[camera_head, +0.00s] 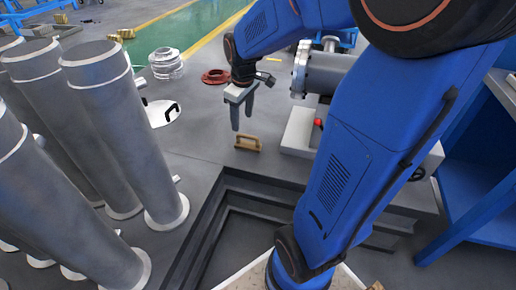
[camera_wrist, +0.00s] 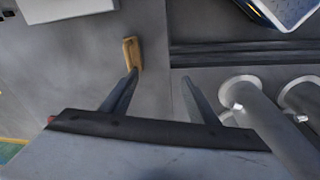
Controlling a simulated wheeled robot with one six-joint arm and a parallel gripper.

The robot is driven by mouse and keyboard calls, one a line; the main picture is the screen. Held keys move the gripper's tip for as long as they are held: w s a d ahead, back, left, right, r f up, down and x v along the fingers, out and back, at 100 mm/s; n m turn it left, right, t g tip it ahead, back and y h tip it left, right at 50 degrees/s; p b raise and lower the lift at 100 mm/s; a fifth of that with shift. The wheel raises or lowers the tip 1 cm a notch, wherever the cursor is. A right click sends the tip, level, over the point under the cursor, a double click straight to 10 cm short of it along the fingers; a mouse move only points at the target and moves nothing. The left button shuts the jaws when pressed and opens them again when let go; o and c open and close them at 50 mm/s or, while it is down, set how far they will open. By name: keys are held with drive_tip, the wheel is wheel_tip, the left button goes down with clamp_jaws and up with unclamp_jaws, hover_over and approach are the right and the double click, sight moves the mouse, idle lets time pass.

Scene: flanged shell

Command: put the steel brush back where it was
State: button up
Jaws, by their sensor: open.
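The steel brush (camera_head: 247,142), with a tan wooden handle, rests on the grey floor near the edge of the sunken recess. It also shows in the wrist view (camera_wrist: 132,54), just beyond the tip of the left finger. My gripper (camera_head: 242,121) hangs with its fingers pointing down, above and slightly left of the brush in the head view. In the wrist view my gripper (camera_wrist: 160,77) has its fingers apart with nothing between them. The brush's bristles cannot be made out.
Tall grey flanged pipes (camera_head: 120,130) stand at the left. A white block (camera_head: 299,130) with a machine part above it is right of the brush. A red flange ring (camera_head: 216,76) and a white flanged part (camera_head: 166,64) lie behind. Floor left of the brush is clear.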

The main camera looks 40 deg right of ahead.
drive_tip(key=s+a+r+m+t, duration=0.1)
drive_tip(key=s+a+r, duration=0.1)
drive_tip(key=s, duration=0.5)
drive_tip(key=s+a+r+m+t, duration=0.1)
drive_tip(key=s+a+r+m, duration=0.1)
drive_tip(key=s, duration=0.4)
drive_tip(key=s+a+r+m+t, duration=0.1)
drive_tip(key=s+a, duration=0.3)
drive_tip(key=s, duration=0.3)
drive_tip(key=shift+s+r+m, duration=0.3)
drive_tip(key=shift+r+m, duration=0.1)
drive_tip(key=shift+c, duration=0.2)
idle(0.9)
